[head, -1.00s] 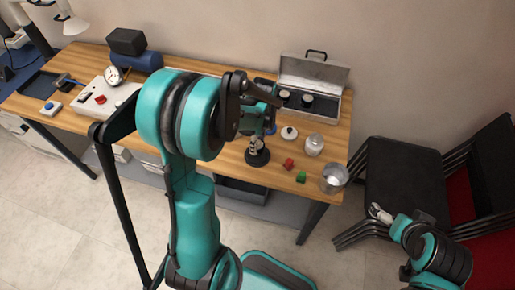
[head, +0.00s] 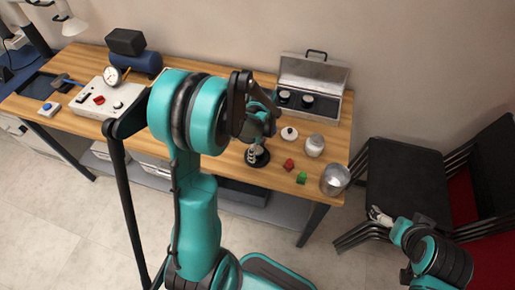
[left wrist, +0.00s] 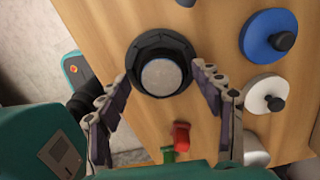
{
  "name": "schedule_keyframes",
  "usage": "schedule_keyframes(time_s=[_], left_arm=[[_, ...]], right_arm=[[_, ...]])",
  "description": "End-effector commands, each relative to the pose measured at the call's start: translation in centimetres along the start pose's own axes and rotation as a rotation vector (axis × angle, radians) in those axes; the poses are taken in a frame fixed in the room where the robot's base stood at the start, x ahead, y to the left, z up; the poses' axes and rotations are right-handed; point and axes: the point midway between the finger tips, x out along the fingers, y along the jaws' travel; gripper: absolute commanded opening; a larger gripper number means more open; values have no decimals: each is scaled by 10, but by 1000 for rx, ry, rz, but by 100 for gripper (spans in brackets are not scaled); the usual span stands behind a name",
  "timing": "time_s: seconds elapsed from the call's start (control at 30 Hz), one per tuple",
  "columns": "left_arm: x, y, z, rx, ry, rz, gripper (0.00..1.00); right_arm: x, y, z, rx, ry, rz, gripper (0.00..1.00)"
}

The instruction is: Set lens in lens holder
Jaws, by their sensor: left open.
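A stand with a round black base (head: 262,160) and a silvery upright part is near the front edge of the wooden table in the head view. My left gripper (head: 260,126) is just above it and partly hides it. In the left wrist view, my left gripper (left wrist: 162,80) is open and empty, with its fingers on either side of a black faceted ring (left wrist: 140,50) with a silvery disc (left wrist: 161,76) in its centre. I cannot tell whether this disc is a lens or part of the stand. My right gripper (head: 380,215) is low at the right, away from the table.
An open metal case (head: 318,75) holds two dark round pieces. A white lid (left wrist: 265,92) and a blue lid (left wrist: 262,35) lie beside the stand. Red (head: 289,165) and green (head: 301,178) pieces, a jar (head: 314,147) and a metal cup (head: 335,180) stand to the right.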

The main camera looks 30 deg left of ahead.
Motion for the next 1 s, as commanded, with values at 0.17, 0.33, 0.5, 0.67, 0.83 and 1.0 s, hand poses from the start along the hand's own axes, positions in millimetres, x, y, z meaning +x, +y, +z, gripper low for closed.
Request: schedule_keyframes(time_s=[0.17, 0.33, 0.5, 0.67, 0.83, 1.0], left_arm=[[-17, 0, 0, 0, 0, 0, 66], [-55, 1, 0, 0, 0, 0, 66], [-92, 0, 0, 0, 0, 0, 66], [-114, 0, 0, 0, 0, 0, 66], [-128, 4, -3, -34, 0, -15, 66], [-156, 26, -21, -285, 20, -128, 66]], right_arm=[[-7, 0, -5, 0, 0, 0, 100], [-16, 0, -12, 0, 0, 0, 100], [-24, 0, -17, 0, 0, 0, 100], [-28, 0, -20, 0, 0, 0, 100], [-30, 0, -21, 0, 0, 0, 100], [-29, 0, -21, 0, 0, 0, 100]])
